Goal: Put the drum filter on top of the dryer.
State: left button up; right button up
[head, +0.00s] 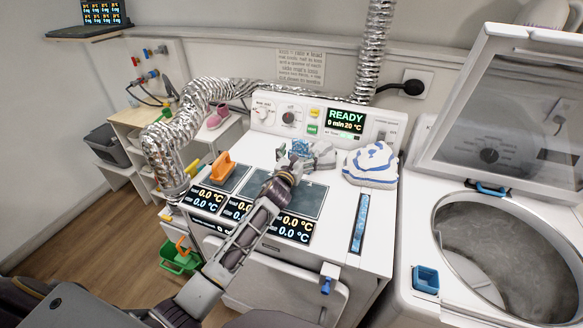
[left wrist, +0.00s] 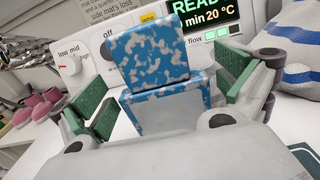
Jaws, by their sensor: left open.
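The white dryer (head: 345,245) stands in the middle of the head view, with a READY display on its back panel. A blue-and-white speckled block (head: 300,148) is at the back of its top. It also shows in the left wrist view (left wrist: 152,58), with a similar lower part that has a grey face. I cannot tell for sure that it is the drum filter. My left gripper (head: 310,156) is over the dryer top. Its green-padded fingers are open on either side of the block, apart from it. My right gripper is not in view.
A folded white-and-blue striped cloth (head: 370,165) lies right of the gripper. An orange-handled item (head: 223,167) is at the left. A silver hose (head: 165,150) runs behind. The open washer (head: 450,215) stands at the right, with a blue handle (head: 487,188) at its opening.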

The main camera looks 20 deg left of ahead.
pick_arm(q)
jog(key=shift+s+a+b, duration=0.2)
jog(key=shift+s+b, duration=0.25)
jog(key=shift+s, duration=5.5)
jog(key=shift+a, duration=0.1)
